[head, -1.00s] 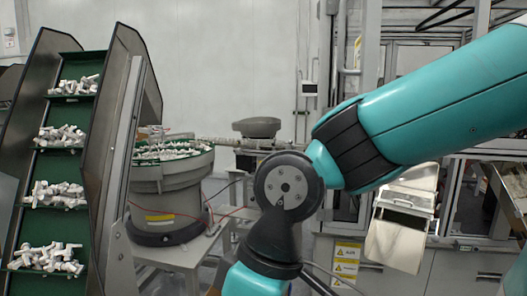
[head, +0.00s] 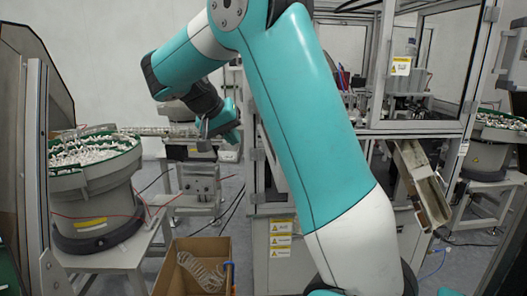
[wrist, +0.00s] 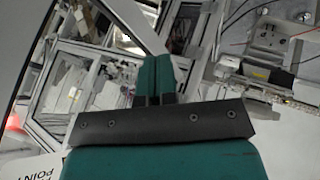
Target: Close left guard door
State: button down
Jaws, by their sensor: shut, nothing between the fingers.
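The machine enclosure has metal-framed clear guard panels. One framed clear panel (head: 445,60) shows right of my arm in the head view. My arm covers the left part of the enclosure front, so I cannot tell how far the left guard door stands open. My gripper (head: 220,124) is in the air left of the enclosure in the head view. In the wrist view my gripper (wrist: 155,72) has its two teal fingers together and holds nothing. Framed parts of a machine (wrist: 75,85) lie beyond them at the left; I see no clear contact.
A bowl feeder (head: 95,185) full of white parts stands at the left. A cardboard box (head: 200,268) sits low in front. A small machine stand (head: 200,180) is behind my gripper. A sloping chute (head: 422,185) juts from the enclosure at the right.

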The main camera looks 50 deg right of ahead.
jog(key=s+d+f+p, duration=0.3)
jog(key=d+f, duration=0.4)
jog(key=d, duration=0.1)
jog(key=shift+s, duration=0.35)
jog(key=shift+s, duration=0.1)
